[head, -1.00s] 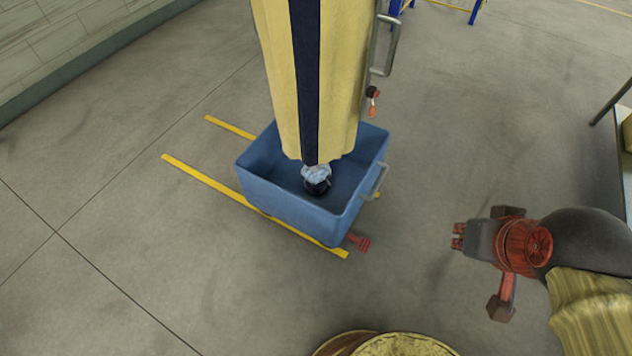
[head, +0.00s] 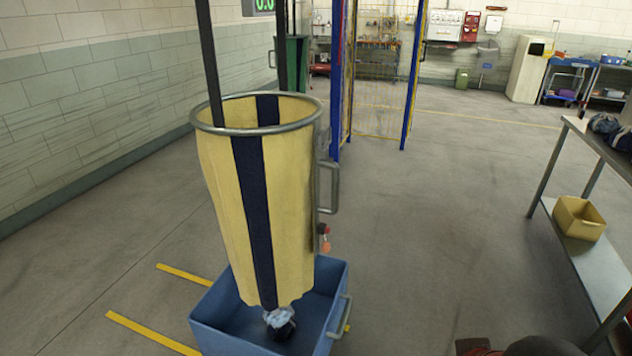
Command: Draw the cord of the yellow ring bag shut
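The yellow ring bag (head: 220,190), with a dark blue stripe down its front, hangs from a round grey metal ring (head: 205,122) in the head view. Its top is wide open at the ring and its lower end narrows into the blue tub. A pale bluish bunched piece (head: 278,318) with a dark part shows under its lower end. A small orange-red piece (head: 324,246) hangs beside the bag's right side, below a grey handle; whether it belongs to the cord is unclear. My gripper is out of the frame; only bits of my arm show at the bottom right edge.
The blue tub (head: 212,325) stands on the floor under the bag, with yellow floor lines at its left. A metal table (head: 590,265) with a yellow bin (head: 578,217) on its lower shelf stands at the right. Open floor lies between the tub and this table.

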